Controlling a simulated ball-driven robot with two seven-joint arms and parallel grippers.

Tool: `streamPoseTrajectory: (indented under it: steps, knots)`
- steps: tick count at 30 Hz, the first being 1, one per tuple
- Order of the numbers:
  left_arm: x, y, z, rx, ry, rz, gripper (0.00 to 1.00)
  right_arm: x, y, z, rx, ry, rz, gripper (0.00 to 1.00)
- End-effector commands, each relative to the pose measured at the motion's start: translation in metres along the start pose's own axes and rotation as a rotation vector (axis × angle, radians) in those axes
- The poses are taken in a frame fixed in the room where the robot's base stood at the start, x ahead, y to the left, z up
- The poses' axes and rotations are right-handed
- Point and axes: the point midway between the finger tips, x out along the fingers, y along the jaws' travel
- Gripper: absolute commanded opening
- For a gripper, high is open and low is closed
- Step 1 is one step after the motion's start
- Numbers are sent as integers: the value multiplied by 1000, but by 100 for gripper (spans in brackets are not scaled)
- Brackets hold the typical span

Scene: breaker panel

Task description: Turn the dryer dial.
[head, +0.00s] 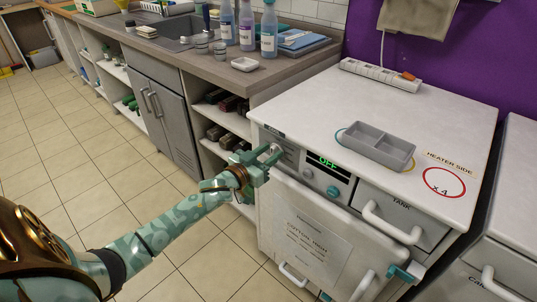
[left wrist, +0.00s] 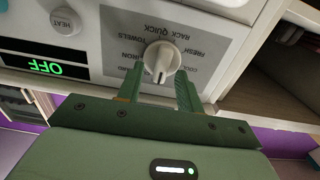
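The dryer dial (left wrist: 162,60) is a white round knob with a raised grip bar, on a grey plate printed with programme names such as Rack, Quick, Towels and Iron. My left gripper (left wrist: 159,88) is open, with its green fingers on either side of the dial's near part; contact cannot be told. In the head view my left gripper (head: 273,154) is at the left end of the control panel and largely hides the dial. A green display (head: 328,161) reads OFF. A paper (head: 309,243) on the front reads "Cotton High". My right gripper is not in view.
A heat button (left wrist: 66,20) sits beside the dial plate. A grey tray (head: 375,146) and a power strip (head: 380,75) rest on the white top. Bottles (head: 247,25) stand on the counter at the back. Open shelves (head: 222,123) border the panel's left side. The tiled floor at left is clear.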

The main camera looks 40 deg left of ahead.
Motion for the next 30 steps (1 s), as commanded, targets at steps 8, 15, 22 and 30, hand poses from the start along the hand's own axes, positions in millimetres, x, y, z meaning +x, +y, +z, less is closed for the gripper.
streamPoseTrajectory:
  steps: [8, 15, 22, 30]
  knots:
    - [0, 0, 0, 0, 0, 0, 0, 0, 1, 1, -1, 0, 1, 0]
    - [0, 0, 0, 23, 0, 0, 0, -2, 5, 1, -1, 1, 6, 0]
    - [0, 2, -2, 131, 1, -1, 0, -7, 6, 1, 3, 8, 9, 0]
    - [0, 4, -1, 361, 1, -1, 0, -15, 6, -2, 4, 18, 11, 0]
